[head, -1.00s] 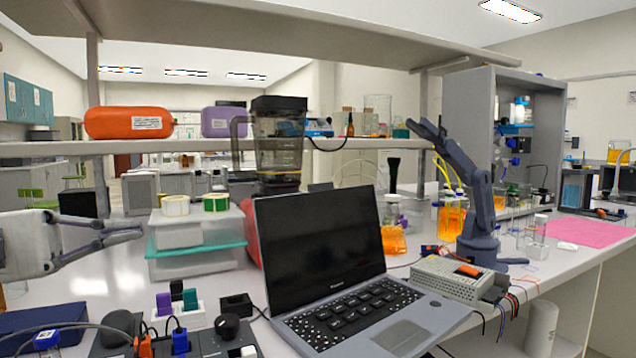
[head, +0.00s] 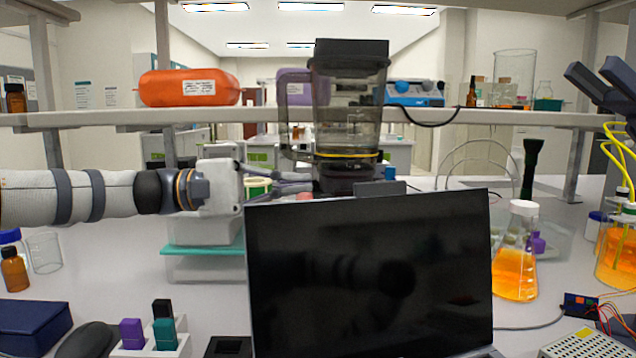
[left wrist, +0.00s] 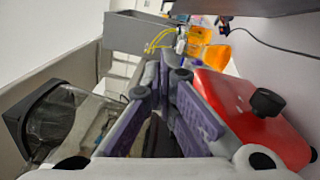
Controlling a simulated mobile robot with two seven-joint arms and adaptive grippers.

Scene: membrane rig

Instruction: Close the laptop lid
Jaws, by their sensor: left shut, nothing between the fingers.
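The laptop (head: 370,275) stands open on the bench, its dark screen facing me and its lid upright. The keyboard is almost wholly below the head view. My left gripper (head: 308,183) reaches in from the left with its fingers pointing right, just above the lid's top left edge in the picture. It seems to be behind the lid; I cannot tell whether it touches. Its fingers are shut and empty, and they also show in the left wrist view (left wrist: 165,70).
A blender (head: 348,120) stands behind the lid. A teal-lidded box (head: 203,250) is beneath my left gripper. A flask of orange liquid (head: 515,265) stands right of the laptop. A red object (left wrist: 250,110) lies beside the fingers in the left wrist view. A shelf (head: 450,120) crosses behind.

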